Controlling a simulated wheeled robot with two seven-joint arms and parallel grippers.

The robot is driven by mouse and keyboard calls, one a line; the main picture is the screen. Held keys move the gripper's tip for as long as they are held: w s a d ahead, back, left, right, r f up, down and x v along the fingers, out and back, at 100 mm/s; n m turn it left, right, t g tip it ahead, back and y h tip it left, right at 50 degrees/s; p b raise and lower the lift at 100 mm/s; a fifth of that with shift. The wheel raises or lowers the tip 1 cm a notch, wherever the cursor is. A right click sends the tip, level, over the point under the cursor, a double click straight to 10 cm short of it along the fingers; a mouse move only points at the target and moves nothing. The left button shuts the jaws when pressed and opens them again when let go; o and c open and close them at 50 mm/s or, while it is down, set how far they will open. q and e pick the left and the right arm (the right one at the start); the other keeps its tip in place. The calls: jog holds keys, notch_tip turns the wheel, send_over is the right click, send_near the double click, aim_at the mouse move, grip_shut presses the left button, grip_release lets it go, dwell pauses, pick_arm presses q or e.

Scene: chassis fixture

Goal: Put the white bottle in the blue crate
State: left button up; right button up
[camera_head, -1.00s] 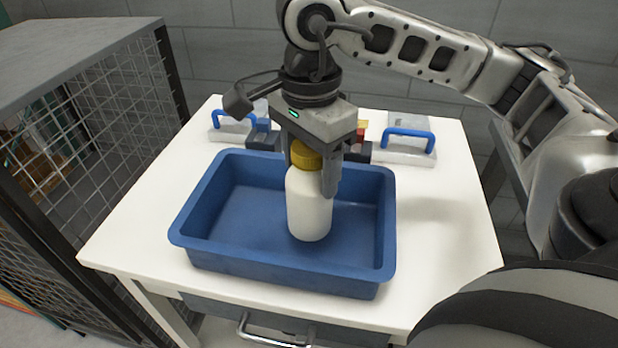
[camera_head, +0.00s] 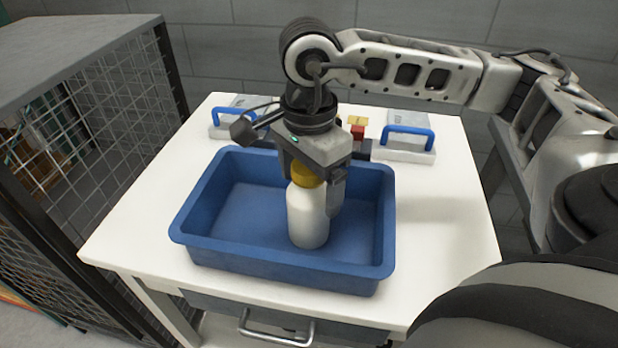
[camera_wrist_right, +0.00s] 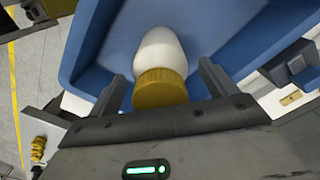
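The white bottle (camera_head: 308,222) with a yellow cap stands upright inside the blue crate (camera_head: 285,279), right of its middle. Its base appears to be on the crate floor. My right gripper (camera_head: 318,195) is over the bottle from above, fingers pointing down on both sides of the cap. In the right wrist view the yellow cap (camera_wrist_right: 160,89) lies between the two fingers of my right gripper (camera_wrist_right: 166,85), with a gap beside it, so the gripper looks open. The upper cap is hidden by the gripper in the head view. My left gripper is not in view.
The crate stands on a white table (camera_head: 450,230). Behind it are two fixtures with blue handles (camera_head: 408,131) and a small red and yellow block (camera_head: 357,128). A wire mesh cage (camera_head: 110,120) stands at left. The table right of the crate is clear.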

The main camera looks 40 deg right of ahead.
notch_tip(320, 180, up, 12)
jog(key=shift+r+p, duration=0.25)
jog(key=shift+p, duration=0.15)
dwell(0.7)
